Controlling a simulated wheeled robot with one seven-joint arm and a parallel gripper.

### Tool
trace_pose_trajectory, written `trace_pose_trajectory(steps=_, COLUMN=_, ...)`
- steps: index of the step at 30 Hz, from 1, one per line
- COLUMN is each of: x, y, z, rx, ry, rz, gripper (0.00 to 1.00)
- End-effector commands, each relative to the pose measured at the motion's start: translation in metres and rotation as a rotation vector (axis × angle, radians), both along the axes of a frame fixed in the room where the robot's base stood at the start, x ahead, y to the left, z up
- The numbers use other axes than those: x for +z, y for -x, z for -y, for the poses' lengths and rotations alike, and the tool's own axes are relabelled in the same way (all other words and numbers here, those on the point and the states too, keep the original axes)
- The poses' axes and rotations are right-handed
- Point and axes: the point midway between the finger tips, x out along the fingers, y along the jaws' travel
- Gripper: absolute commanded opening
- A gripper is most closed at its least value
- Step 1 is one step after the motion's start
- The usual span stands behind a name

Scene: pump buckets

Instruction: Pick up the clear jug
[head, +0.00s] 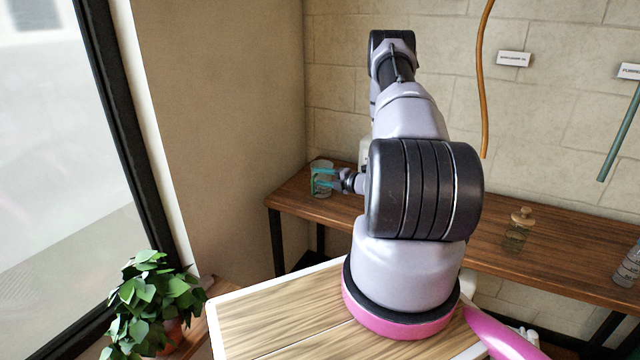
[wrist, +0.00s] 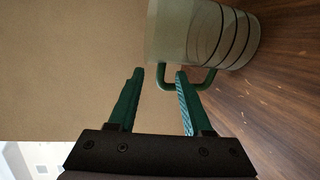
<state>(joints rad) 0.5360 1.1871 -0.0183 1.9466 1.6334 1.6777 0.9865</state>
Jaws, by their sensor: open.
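The clear jug (head: 321,164) stands on the wooden bench near its left end. In the wrist view the jug (wrist: 205,35) fills the top, with dark rings around its body and a green handle (wrist: 162,80) toward my gripper. My gripper (wrist: 159,74) is open, with its teal fingers pointing at the jug. The right finger overlaps the handle loop in the picture, and one side of the handle appears between the fingers. I cannot tell whether they touch. In the head view my gripper (head: 316,179) overlaps the jug.
The bench (head: 480,222) runs along the brick wall. A corked glass jar (head: 517,238) and a clear bottle (head: 628,266) stand farther right on it. An orange hose (head: 482,80) and a teal hose (head: 622,132) hang above. A potted plant (head: 150,300) is at lower left.

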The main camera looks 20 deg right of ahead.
Motion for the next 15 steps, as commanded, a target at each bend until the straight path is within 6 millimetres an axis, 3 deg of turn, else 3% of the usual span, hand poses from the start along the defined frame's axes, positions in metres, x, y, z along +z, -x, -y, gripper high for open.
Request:
trace_pose_trajectory(steps=6, x=-0.007, y=-0.027, z=-0.011, rx=0.002, ry=0.003, rz=0.001, gripper=0.5)
trace_pose_trajectory(steps=14, x=-0.007, y=-0.03, z=-0.012, rx=0.0, ry=0.001, rz=0.0, gripper=0.5)
trace_pose_trajectory(steps=15, x=-0.007, y=-0.03, z=-0.012, rx=0.0, ry=0.001, rz=0.0, gripper=0.46)
